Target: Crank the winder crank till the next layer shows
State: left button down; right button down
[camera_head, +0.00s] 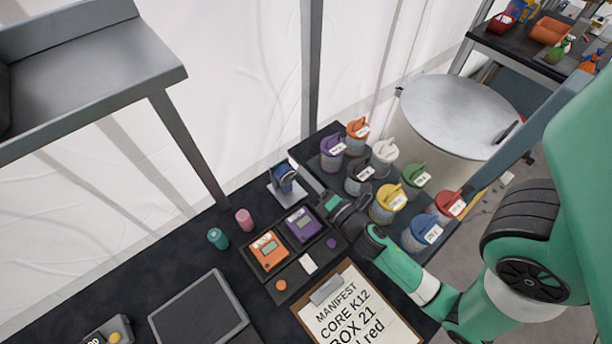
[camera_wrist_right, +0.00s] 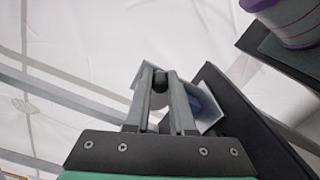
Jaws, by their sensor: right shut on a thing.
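The winder (camera_head: 285,180), a small grey stand with a blue part, stands on the dark table near its back edge. It also shows in the wrist view as a grey frame with a blue part (camera_wrist_right: 197,103) behind the fingers. My right gripper (camera_head: 308,192) reaches in from the right to the winder. In the wrist view its two grey fingers (camera_wrist_right: 160,88) are shut on the dark round crank knob (camera_wrist_right: 160,77). The rest of the crank is hidden by the fingers. Which layer the winder shows cannot be read. My left gripper is not in view.
Several lidded jars (camera_head: 390,203) stand on a dark rack right of the winder. Orange (camera_head: 268,252) and purple (camera_head: 300,226) boxes lie in front. A manifest clipboard (camera_head: 352,310) and a dark tray (camera_head: 198,312) lie nearer. Pink (camera_head: 244,220) and teal (camera_head: 217,239) cylinders stand left.

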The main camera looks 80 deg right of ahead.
jog(key=f+m+b, duration=0.1)
jog(key=m, duration=0.1)
jog(key=f+m+b, duration=0.1)
jog(key=m, duration=0.1)
jog(key=shift+m, duration=0.3)
jog(key=m+b, duration=0.1)
jog(key=m, duration=0.1)
jog(key=f+m+b, duration=0.1)
jog(key=m, duration=0.1)
jog(key=shift+w+a+b, duration=0.1)
jog(key=shift+b, duration=0.2)
jog(key=c, duration=0.8)
grip_release()
jog(key=shift+o, duration=0.2)
